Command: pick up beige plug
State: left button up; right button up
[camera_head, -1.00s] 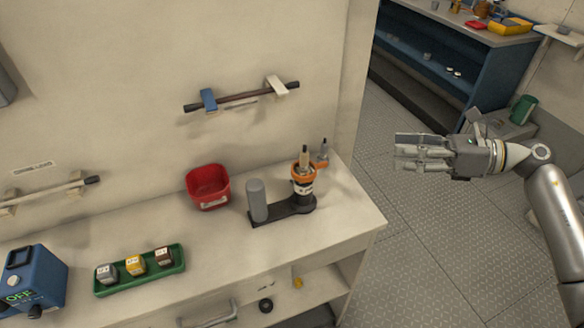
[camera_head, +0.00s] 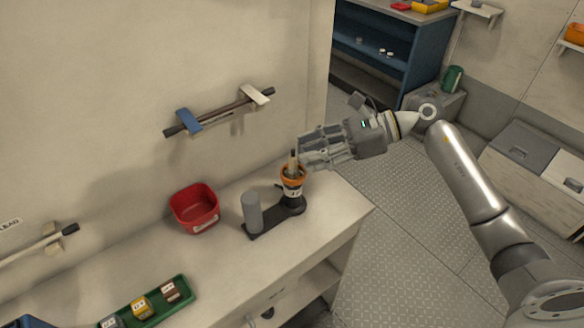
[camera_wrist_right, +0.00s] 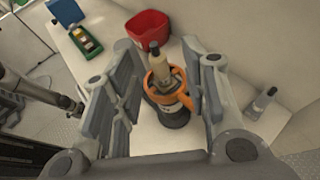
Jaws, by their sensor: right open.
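The beige plug (camera_head: 293,161) stands upright in an orange-rimmed dark holder (camera_head: 292,181) on the bench. In the right wrist view the plug (camera_wrist_right: 159,66) has a dark tip and shows between my gripper's fingers, beyond them. My right gripper (camera_head: 306,148) is open and empty, beside the plug on its right in the head view, with a gap visible in the right wrist view. Part of what looks like my left arm (camera_wrist_right: 40,93) shows at the left of the right wrist view; its gripper is not clear.
A grey cylinder (camera_head: 251,212) stands on the holder's dark base. A red bin (camera_head: 195,210) and a green tray (camera_head: 160,309) of small blocks are on the bench. A small grey item (camera_wrist_right: 262,102) stands at the right in the wrist view. A wall rail (camera_head: 220,113) hangs above.

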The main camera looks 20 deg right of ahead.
aim_at(294, 156)
jog(key=p+x, duration=0.2)
jog(key=x, duration=0.1)
jog(key=shift+a+r, duration=0.15)
jog(key=shift+a, duration=0.2)
jog(key=shift+w+a+f, duration=0.15)
jog(key=shift+a+f, duration=0.15)
jog(key=shift+a, duration=0.1)
jog(key=c, duration=0.4)
pick_arm(q)
jog(key=r, duration=0.1)
jog(key=a+r, duration=0.1)
jog(key=shift+w+r, duration=0.2)
jog(key=shift+r, duration=0.2)
pick_arm(e)
grip_shut()
